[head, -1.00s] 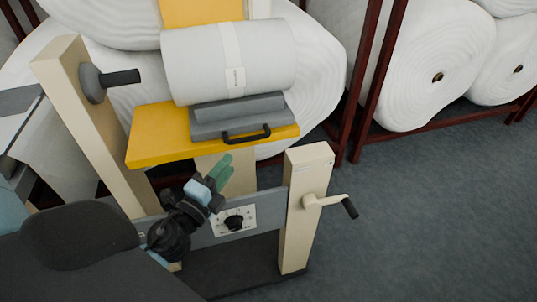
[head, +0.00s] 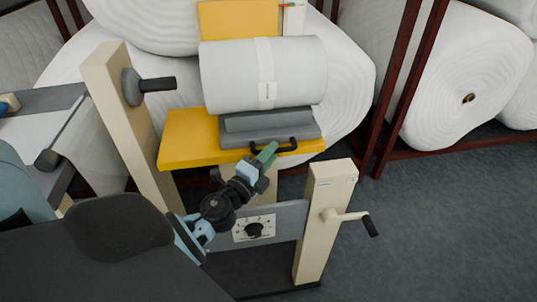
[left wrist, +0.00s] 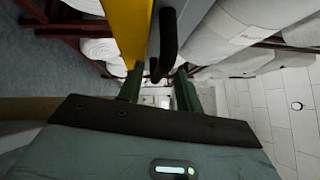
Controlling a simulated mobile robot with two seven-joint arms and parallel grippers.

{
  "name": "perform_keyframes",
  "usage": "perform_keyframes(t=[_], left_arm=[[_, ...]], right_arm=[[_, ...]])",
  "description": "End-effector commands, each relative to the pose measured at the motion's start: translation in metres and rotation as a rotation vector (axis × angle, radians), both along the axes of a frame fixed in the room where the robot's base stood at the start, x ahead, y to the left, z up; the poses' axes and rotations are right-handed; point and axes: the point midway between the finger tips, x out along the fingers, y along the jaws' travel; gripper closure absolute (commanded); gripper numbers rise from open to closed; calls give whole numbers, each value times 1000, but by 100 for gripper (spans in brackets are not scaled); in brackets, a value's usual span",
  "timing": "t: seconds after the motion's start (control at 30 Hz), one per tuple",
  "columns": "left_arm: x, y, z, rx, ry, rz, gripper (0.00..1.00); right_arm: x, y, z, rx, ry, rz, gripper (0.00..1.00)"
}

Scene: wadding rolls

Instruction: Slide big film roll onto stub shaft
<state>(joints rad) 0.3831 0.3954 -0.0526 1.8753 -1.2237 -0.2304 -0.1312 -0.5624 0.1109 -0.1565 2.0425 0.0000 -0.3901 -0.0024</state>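The big film roll (head: 225,75), white with a paper band, lies on a grey cradle (head: 255,124) on a yellow platform (head: 185,140). The cradle has a black handle (head: 290,146) at its front. The black stub shaft (head: 158,84) sticks out from the left cream post towards the roll and is bare, apart from the roll's left end. My left gripper (head: 266,156), with green fingers, is at the handle's left part. In the left wrist view the fingers (left wrist: 158,90) are apart, with the handle (left wrist: 168,42) just beyond them; contact is unclear. My right gripper is not in view.
A cream post (head: 325,215) with a crank (head: 350,216) stands right of my left gripper. A grey panel with a dial (head: 254,230) is below it. Large white rolls on dark red racks (head: 405,85) fill the back. Grey floor (head: 450,220) is free at right.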

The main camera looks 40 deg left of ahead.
Motion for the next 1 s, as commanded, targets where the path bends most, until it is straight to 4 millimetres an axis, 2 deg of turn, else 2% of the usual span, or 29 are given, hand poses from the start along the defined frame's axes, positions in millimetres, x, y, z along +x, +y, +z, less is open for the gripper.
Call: perform_keyframes(t=[0.23, 0.5, 0.83, 1.0], left_arm=[[1, 0, 0, 0, 1, 0, 65], [1, 0, 0, 0, 1, 0, 99], [0, 1, -1, 0, 1, 0, 100], [-8, 8, -3, 0, 4, 2, 100]], right_arm=[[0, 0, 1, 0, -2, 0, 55], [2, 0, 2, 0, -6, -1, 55], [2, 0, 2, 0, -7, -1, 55], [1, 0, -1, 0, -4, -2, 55]])
